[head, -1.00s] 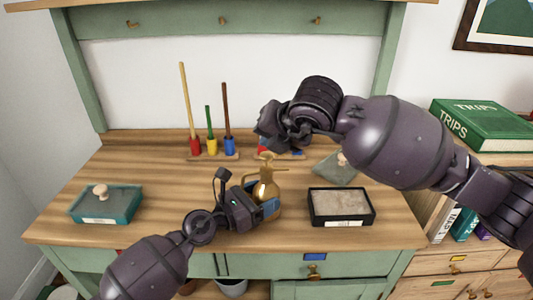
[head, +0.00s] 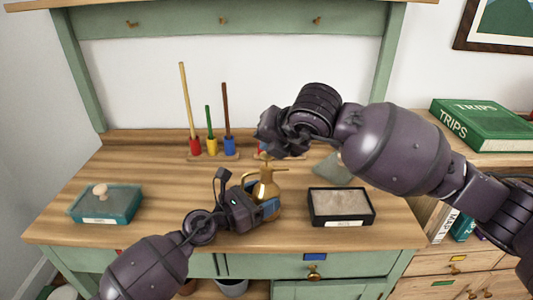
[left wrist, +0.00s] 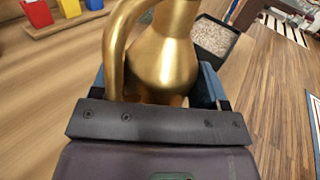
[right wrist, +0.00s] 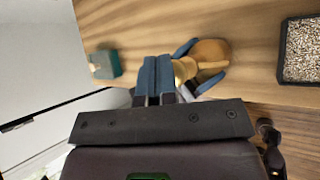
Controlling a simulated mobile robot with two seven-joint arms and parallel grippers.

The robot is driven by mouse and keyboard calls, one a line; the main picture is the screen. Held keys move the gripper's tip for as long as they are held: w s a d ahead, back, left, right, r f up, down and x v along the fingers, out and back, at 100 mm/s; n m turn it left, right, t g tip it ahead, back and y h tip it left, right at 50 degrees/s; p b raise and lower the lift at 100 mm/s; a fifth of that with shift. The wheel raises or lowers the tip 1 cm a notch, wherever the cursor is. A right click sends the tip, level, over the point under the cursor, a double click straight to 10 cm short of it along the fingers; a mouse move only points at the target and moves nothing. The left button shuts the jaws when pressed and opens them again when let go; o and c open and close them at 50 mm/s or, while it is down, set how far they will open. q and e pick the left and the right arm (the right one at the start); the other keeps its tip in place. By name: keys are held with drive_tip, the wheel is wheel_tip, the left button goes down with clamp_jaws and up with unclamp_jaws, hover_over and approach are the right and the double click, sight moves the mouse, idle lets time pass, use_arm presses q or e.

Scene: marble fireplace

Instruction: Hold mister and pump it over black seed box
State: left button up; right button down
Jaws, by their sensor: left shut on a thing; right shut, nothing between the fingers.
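A brass mister (head: 268,187) stands upright at the middle of the desk's front half, its long spout showing in the head view. My left gripper (head: 268,208) is shut around its body; the left wrist view shows the gold body (left wrist: 165,62) between the blue fingers. I cannot tell if its base touches the desk. My right gripper (head: 266,150) is shut and empty above and behind the mister's top. In the right wrist view its closed fingertips (right wrist: 155,72) appear just left of the mister (right wrist: 208,52). The black seed box (head: 318,216), filled with grainy seed, sits right of the mister.
A teal lidded box (head: 105,208) sits at the desk's left. A grey-green lid (head: 333,169) lies behind the black box, partly behind my right arm. Coloured tools (head: 211,146) stand at the back.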

drive_tip(key=shift+f, duration=0.8)
idle(0.8)
drive_tip(key=shift+r, duration=1.35)
drive_tip(key=shift+r, duration=2.55)
idle(1.1)
wheel_tip(320, 180, up, 4)
drive_tip(key=shift+f, duration=0.15)
drive_tip(key=shift+f, duration=0.1)
